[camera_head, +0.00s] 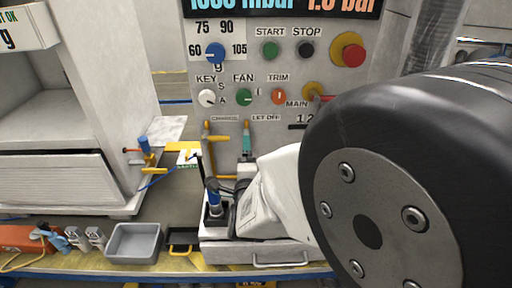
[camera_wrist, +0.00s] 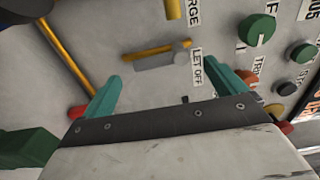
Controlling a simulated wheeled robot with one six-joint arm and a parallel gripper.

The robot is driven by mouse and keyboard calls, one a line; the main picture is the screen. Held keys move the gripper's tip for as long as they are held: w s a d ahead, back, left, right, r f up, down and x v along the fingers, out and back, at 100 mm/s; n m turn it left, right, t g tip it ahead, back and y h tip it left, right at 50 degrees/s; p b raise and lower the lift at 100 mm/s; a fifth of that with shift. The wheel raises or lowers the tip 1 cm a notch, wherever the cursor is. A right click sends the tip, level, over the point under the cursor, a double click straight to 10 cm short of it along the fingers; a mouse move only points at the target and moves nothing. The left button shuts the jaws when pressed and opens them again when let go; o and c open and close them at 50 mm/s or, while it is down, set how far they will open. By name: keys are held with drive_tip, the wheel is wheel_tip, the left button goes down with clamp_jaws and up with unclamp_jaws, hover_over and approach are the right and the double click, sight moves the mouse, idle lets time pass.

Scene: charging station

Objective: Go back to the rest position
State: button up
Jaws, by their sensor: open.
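My gripper (camera_wrist: 162,72) shows in the wrist view with two teal fingers spread wide apart and nothing held between them. Beyond the gap is the control panel (camera_wrist: 130,25) with a grey and yellow lever (camera_wrist: 157,58) beside the LET OFF label (camera_wrist: 197,66). I cannot tell whether the fingers touch the panel. In the head view a teal finger (camera_head: 246,140) shows low in front of the panel (camera_head: 285,62). My arm hides the panel's lower right.
The panel carries several knobs and a red stop button (camera_head: 353,55). On the bench below are a grey tray (camera_head: 134,242), a blue-handled item in a dark holder (camera_head: 214,204) and an orange device (camera_head: 22,238). A white cabinet (camera_head: 60,180) stands at left.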

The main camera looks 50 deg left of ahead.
drive_tip(key=shift+v, duration=0.9)
